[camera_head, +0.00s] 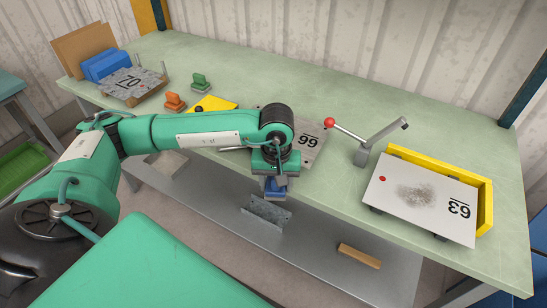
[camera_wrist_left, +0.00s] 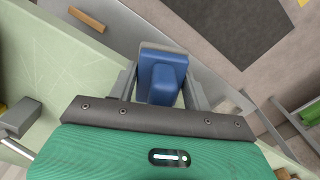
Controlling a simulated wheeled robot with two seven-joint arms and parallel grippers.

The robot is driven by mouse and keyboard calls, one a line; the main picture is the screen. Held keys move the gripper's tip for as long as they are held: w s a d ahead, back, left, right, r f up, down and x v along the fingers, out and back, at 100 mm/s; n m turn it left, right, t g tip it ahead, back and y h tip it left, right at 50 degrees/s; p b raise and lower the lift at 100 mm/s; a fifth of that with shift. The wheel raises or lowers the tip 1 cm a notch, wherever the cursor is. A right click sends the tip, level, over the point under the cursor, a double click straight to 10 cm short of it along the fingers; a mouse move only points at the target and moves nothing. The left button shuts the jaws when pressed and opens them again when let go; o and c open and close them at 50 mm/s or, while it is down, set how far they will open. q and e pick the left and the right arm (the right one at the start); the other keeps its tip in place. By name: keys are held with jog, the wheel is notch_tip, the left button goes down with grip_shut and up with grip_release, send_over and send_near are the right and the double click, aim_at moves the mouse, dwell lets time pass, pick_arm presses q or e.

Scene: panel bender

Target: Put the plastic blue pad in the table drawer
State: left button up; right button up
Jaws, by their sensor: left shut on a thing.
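My left gripper (camera_head: 275,178) hangs at the front edge of the green table (camera_head: 340,196), pointing down. It is shut on the plastic blue pad (camera_head: 275,190), a small blue block with a raised grip. In the left wrist view, the blue pad (camera_wrist_left: 163,72) sits between the two grey fingers of the left gripper (camera_wrist_left: 161,88). My right gripper is not in view.
A plate marked 66 (camera_head: 305,142) and a red-knobbed lever (camera_head: 362,152) lie behind the gripper. A plate marked 63 (camera_head: 425,200) rests by a yellow holder at right. Orange (camera_head: 175,102) and green (camera_head: 200,82) pads stand farther back. A wooden block (camera_head: 358,256) lies on the lower shelf.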

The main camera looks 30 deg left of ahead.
pick_arm(q)
jog(key=s+d+f+m, duration=0.2)
jog(key=f+m, duration=0.1)
jog(key=f, duration=0.4)
jog(key=s+d+f+m, duration=0.2)
jog(key=s+d+f, duration=0.1)
jog(key=f, duration=0.4)
jog(key=shift+s+d+m, duration=0.2)
jog(key=shift+s+m, duration=0.1)
jog(key=shift+m, duration=0.1)
